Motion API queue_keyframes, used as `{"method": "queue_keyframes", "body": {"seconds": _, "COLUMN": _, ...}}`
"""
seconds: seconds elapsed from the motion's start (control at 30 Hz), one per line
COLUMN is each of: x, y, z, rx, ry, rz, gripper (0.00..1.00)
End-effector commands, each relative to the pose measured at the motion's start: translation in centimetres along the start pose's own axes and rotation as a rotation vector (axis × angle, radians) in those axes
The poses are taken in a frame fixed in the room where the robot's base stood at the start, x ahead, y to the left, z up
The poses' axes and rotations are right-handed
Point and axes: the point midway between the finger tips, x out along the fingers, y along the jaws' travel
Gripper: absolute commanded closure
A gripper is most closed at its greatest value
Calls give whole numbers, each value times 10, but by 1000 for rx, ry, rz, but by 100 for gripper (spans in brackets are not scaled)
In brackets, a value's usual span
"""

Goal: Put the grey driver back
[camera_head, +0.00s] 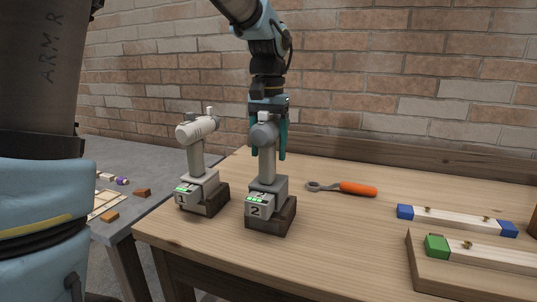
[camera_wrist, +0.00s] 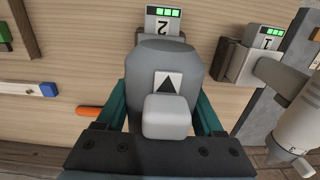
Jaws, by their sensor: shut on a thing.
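The grey driver (camera_head: 264,161) stands upright at the dock marked 2 (camera_head: 284,216) on the wooden table. Green lights show on its base. My gripper (camera_head: 268,140) comes from above and is shut on the driver's head, with a teal finger on each side.
A whitish driver (camera_head: 196,150) stands in the dock marked 1 (camera_head: 212,200), close on the left. An orange-handled wrench (camera_head: 352,188) lies right of dock 2. A brick wall stands behind.

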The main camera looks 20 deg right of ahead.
Motion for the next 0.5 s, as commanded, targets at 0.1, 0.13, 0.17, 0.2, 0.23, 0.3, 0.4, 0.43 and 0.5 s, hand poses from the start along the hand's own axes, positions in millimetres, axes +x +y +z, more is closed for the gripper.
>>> {"method": "queue_keyframes", "body": {"seconds": 0.1, "x": 13, "y": 0, "z": 0, "rx": 0, "ry": -1, "rz": 0, "gripper": 100}}
{"method": "queue_keyframes", "body": {"seconds": 0.13, "x": 15, "y": 0, "z": 0, "rx": 0, "ry": 1, "rz": 0, "gripper": 100}}
{"method": "queue_keyframes", "body": {"seconds": 0.17, "x": 17, "y": 0, "z": 0, "rx": 0, "ry": 1, "rz": 0, "gripper": 100}}
{"method": "queue_keyframes", "body": {"seconds": 0.2, "x": 19, "y": 0, "z": 0, "rx": 0, "ry": 2, "rz": 0, "gripper": 100}}
{"method": "queue_keyframes", "body": {"seconds": 0.23, "x": 19, "y": 0, "z": 0, "rx": 0, "ry": 2, "rz": 0, "gripper": 100}}
{"method": "queue_keyframes", "body": {"seconds": 0.3, "x": 20, "y": 0, "z": -1, "rx": 0, "ry": 3, "rz": 0, "gripper": 100}}
{"method": "queue_keyframes", "body": {"seconds": 0.4, "x": 20, "y": 0, "z": -1, "rx": 0, "ry": 3, "rz": 0, "gripper": 100}}
{"method": "queue_keyframes", "body": {"seconds": 0.43, "x": 20, "y": 0, "z": -1, "rx": 0, "ry": 3, "rz": 0, "gripper": 100}}
{"method": "queue_keyframes", "body": {"seconds": 0.5, "x": 20, "y": 0, "z": -1, "rx": 0, "ry": 3, "rz": 0, "gripper": 100}}
